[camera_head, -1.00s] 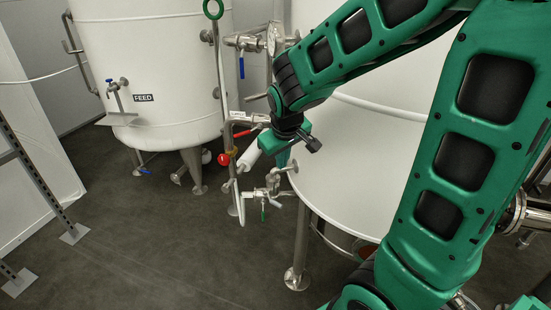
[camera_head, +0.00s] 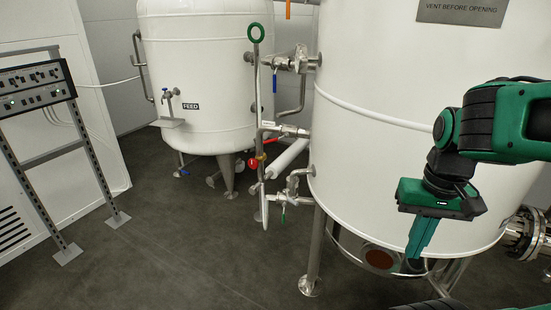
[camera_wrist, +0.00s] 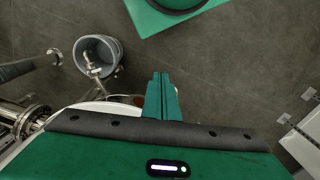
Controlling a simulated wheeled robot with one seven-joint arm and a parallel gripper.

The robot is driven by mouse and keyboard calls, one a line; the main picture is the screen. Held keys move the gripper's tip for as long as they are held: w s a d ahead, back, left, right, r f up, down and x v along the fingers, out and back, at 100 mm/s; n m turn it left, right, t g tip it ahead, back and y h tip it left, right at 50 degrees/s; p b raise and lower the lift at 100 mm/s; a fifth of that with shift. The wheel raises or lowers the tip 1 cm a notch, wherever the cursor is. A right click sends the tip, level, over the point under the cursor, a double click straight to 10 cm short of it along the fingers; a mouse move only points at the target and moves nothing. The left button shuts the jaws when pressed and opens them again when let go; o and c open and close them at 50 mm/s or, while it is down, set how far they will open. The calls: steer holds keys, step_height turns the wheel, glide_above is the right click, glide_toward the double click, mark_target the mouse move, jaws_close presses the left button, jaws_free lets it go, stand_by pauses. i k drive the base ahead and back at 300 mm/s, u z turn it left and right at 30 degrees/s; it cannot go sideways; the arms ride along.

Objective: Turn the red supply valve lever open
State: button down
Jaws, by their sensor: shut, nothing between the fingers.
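A small red lever (camera_head: 272,141) shows on the upright pipework between the two white tanks in the head view. It sits beside a pipe fitting with a white label, and whether it is turned open is too small to tell. A red ball-shaped part (camera_head: 253,163) is just below it to the left. My gripper (camera_head: 414,262) points down in front of the near tank, well to the right of the lever and apart from it. Its green fingers also show in the wrist view (camera_wrist: 161,80), pressed together and empty. The lever is not visible in the wrist view.
The near tank (camera_head: 370,140) stands right of the pipework, the FEED tank (camera_head: 195,65) behind left. A blue lever (camera_head: 274,84) and a green lever (camera_head: 283,215) are on nearby pipes. A control panel (camera_head: 35,88) stands left. A bucket (camera_wrist: 85,50) is on the floor. The floor (camera_head: 200,255) in front is clear.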

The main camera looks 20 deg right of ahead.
mark_target(287, 135)
steer(key=u, duration=0.45)
steer(key=i, duration=1.15)
steer(key=z, duration=0.3)
